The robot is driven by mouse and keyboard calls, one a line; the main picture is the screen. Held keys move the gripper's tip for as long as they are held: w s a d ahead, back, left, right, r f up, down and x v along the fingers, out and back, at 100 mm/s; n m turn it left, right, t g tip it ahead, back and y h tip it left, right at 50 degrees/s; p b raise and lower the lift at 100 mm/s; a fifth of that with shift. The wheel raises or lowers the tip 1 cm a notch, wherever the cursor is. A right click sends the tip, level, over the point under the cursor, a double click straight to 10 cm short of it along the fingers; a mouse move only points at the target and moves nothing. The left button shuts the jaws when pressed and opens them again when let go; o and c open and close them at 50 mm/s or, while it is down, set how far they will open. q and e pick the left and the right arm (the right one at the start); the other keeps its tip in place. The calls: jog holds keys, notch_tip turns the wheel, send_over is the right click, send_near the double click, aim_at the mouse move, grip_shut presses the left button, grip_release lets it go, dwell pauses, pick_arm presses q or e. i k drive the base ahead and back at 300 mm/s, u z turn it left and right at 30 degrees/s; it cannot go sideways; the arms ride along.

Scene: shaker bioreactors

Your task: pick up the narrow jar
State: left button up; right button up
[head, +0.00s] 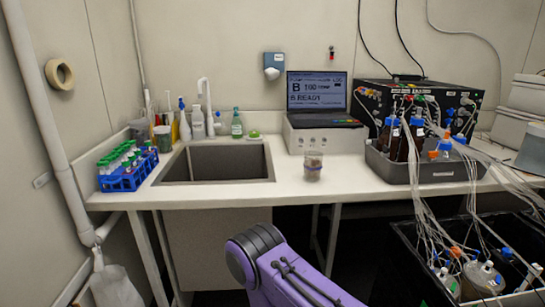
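A small clear jar (313,166) with brownish contents stands upright on the white countertop (290,192), near its front edge and right of the sink. It is the likeliest match for the narrow jar, though its label and details are too small to read. Nothing touches it. Neither of my grippers is in view. Only a purple link of my arm shows at the bottom, below the counter edge.
A sink (217,163) lies left of the jar, with bottles behind it and a blue tube rack (128,171) further left. A laptop on a white instrument (325,137) stands behind the jar. A grey tray (432,174) of tubed bottles is to the right.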

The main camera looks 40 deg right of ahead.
aim_at(312, 160)
jog(key=i, duration=0.75)
jog(key=z, duration=2.6)
